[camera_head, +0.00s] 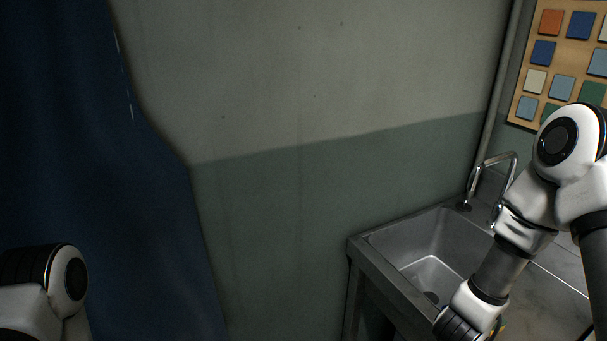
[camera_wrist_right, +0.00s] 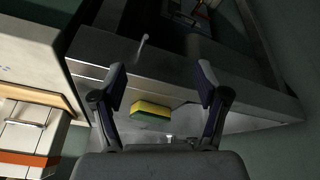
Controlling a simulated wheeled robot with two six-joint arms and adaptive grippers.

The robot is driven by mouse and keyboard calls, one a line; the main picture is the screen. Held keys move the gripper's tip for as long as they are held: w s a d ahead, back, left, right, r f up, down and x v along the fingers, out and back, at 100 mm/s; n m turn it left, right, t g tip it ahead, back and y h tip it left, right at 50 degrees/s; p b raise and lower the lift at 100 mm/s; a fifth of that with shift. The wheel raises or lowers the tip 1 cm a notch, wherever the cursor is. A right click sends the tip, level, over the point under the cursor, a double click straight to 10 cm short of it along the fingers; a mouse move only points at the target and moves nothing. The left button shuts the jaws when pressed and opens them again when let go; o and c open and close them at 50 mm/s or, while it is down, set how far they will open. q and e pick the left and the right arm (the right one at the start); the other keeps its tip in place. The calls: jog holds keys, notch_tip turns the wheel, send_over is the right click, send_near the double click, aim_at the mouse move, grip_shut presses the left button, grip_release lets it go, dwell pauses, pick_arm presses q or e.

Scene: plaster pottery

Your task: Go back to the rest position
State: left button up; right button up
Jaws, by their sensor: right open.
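My right gripper (camera_wrist_right: 161,80) shows in the right wrist view with its two dark fingers spread apart. Nothing is held between them. In the head view my right arm comes in from the right and reaches down over the sink counter, and its gripper is cut off or hidden below the bottom edge. Only a white and black joint of my left arm shows at the bottom left of the head view. The left gripper is outside both views.
A metal sink (camera_head: 430,255) with a chrome faucet (camera_head: 493,170) stands beside my right arm. A yellow and green sponge (camera_wrist_right: 151,110) shows beyond the right fingers. A blue curtain (camera_head: 90,150) hangs at left. A tile sample board (camera_head: 564,65) hangs at upper right.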

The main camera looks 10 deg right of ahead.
jog(key=s+a+f+n+g+b, duration=0.1)
jog(key=s+a+f+n+b, duration=0.2)
jog(key=f, duration=0.5)
jog(key=s+f+n+b, duration=0.1)
jog(key=s+f+b, duration=0.35)
jog(key=f, duration=0.35)
jog(key=s+a+f+n+g+b, duration=0.1)
jog(key=s+a+f+n+b, duration=0.2)
jog(key=f, duration=0.5)
jog(key=s+a+f+n+y+b, duration=0.2)
jog(key=a+f+y, duration=0.1)
jog(key=a, duration=0.2)
jog(key=shift+s+a+f+n, duration=0.15)
jog(key=shift+s+a+n, duration=0.15)
jog(key=shift+n, duration=0.1)
